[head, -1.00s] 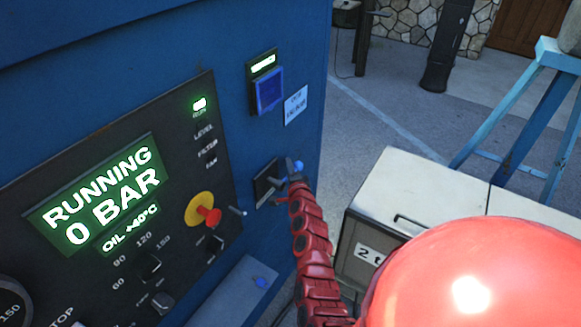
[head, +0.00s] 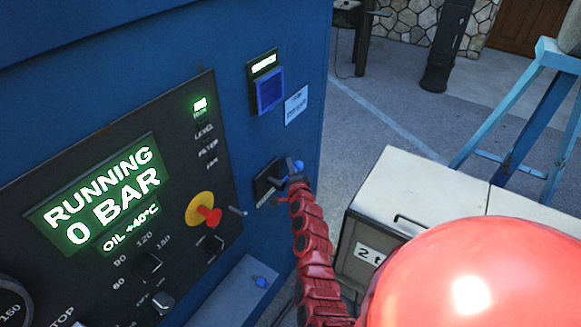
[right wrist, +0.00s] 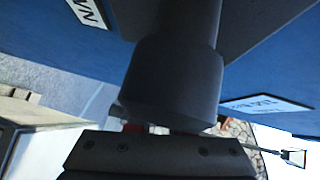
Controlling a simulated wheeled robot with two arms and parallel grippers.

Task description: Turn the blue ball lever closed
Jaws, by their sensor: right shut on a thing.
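The blue ball lever (head: 299,166) is on a dark mounting plate (head: 266,184) on the side of the blue cabinet. Its blue end shows just above my right gripper (head: 288,181), which is shut on the lever and covers much of it. My red right arm reaches up to it from below. In the right wrist view, a thick dark cylinder (right wrist: 172,85) stands against my right gripper (right wrist: 165,130) and hides most of the fingers; no blue ball shows there. My left gripper is not in view.
The control panel (head: 180,110) reads RUNNING, 0 BAR, with a yellow and red knob (head: 204,213) near the lever. A grey ledge (head: 232,290) juts out below. A white-topped cabinet (head: 420,185) stands to the right, with a light blue trestle (head: 535,115) behind.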

